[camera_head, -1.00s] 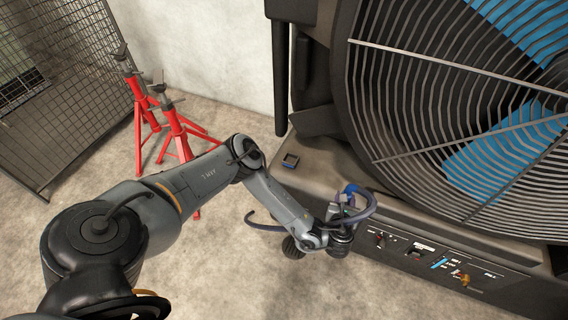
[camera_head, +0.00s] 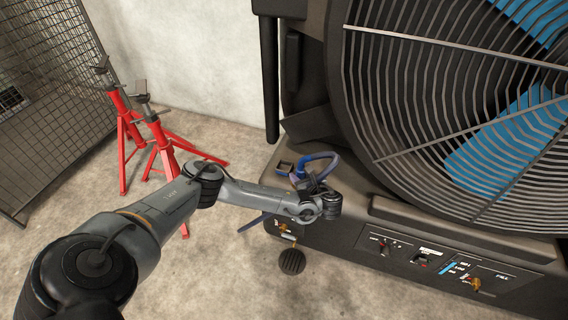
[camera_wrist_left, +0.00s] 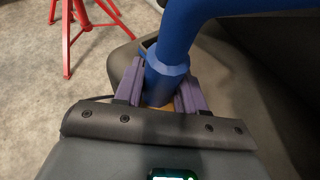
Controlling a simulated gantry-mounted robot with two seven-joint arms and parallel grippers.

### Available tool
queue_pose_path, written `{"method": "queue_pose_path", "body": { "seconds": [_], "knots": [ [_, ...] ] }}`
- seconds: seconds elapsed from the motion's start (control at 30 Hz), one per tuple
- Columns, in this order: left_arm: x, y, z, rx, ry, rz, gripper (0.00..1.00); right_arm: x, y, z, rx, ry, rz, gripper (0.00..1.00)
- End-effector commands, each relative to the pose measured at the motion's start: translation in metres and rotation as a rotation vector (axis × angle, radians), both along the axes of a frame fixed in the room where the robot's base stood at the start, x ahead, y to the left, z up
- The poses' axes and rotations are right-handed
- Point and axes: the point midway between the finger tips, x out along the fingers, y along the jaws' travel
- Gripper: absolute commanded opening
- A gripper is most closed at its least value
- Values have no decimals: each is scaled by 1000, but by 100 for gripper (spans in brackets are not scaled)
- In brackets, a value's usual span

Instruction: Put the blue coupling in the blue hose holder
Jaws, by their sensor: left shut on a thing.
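My left gripper (camera_head: 304,184) reaches over the left end of the dark fan housing. In the left wrist view its purple fingers (camera_wrist_left: 160,88) are shut on the blue coupling (camera_wrist_left: 166,68), with a thick blue hose (camera_wrist_left: 190,25) running up from it. The coupling also shows small in the head view (camera_head: 299,173), partly hidden by the gripper. The blue hose holder (camera_head: 284,168), a small dark square with some blue, sits on the housing top just left of the coupling. I cannot tell whether they touch. My right gripper is out of view.
The big fan's grille (camera_head: 440,110) rises at the right, above a control panel (camera_head: 440,263) on the housing (camera_head: 345,240). A brass valve (camera_head: 284,232) is on the housing front. Red stands (camera_head: 160,140) and a mesh fence (camera_head: 50,80) are at the left.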

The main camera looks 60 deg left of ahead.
Motion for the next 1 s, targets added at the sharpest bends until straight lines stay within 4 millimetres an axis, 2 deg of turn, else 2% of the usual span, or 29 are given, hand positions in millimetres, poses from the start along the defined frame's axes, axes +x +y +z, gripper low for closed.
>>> {"method": "queue_pose_path", "body": {
  "seconds": [0.03,0.2,0.43,0.6,0.87,1.0],
  "knots": [
    [1,16,-5,3,-4,5,0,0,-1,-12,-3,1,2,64],
    [6,59,-6,2,-3,4,0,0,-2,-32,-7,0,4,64],
    [13,104,-5,1,-3,1,0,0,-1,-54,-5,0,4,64],
    [16,120,-2,0,-3,-1,0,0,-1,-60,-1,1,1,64],
    [17,131,-2,1,-3,-1,0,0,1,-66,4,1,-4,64],
    [17,132,-19,0,0,-2,0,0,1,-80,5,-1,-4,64]
  ]
}}
